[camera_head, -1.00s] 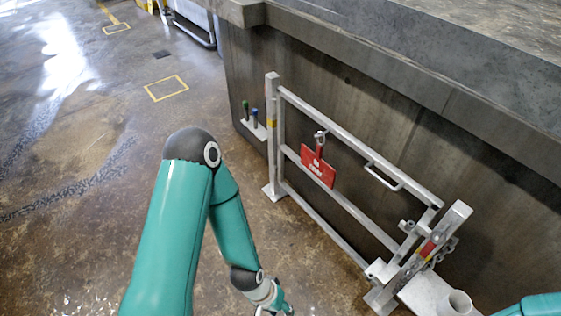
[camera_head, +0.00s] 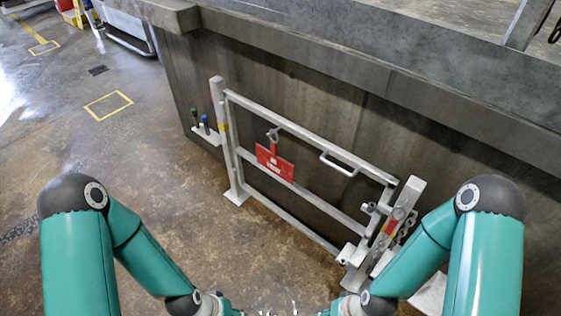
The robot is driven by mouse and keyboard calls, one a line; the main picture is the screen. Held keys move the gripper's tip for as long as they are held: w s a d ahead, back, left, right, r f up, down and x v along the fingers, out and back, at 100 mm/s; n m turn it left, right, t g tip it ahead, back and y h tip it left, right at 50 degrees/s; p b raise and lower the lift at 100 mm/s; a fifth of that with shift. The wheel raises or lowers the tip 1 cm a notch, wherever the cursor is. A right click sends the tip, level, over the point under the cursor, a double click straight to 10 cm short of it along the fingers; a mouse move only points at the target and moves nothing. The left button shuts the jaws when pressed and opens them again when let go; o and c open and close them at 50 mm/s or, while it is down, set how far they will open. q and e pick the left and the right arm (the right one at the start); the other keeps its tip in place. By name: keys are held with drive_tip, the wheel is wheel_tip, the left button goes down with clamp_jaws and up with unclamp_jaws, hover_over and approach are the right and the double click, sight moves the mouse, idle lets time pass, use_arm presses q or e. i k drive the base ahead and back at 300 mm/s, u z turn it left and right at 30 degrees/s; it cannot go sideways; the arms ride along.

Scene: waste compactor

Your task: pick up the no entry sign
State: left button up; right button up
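The red no entry sign (camera_head: 275,163) hangs by a hook-like hanger from the upper part of a light grey metal gate, in front of the concrete wall. Its white lettering is too small to read. Both of my teal arms reach in from the lower corners toward the bottom middle. My left and right grippers are at or below the bottom edge, mostly cut off, so their fingers cannot be made out. Both are well below the sign and apart from it.
The gate (camera_head: 306,133) has a handle and a latch post (camera_head: 393,222) with a chain at its right. A concrete ledge (camera_head: 390,85) runs above. The floor (camera_head: 150,165) at left is clear.

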sight(270, 160)
drive_tip(key=z, duration=0.05)
drive_tip(key=k, duration=1)
drive_tip(key=u, duration=0.55)
drive_tip(key=i, duration=1.25)
drive_tip(key=z, duration=0.5)
drive_tip(key=i, duration=0.95)
drive_tip(key=z, duration=0.8)
drive_tip(key=k, duration=0.8)
drive_tip(key=z, duration=0.15)
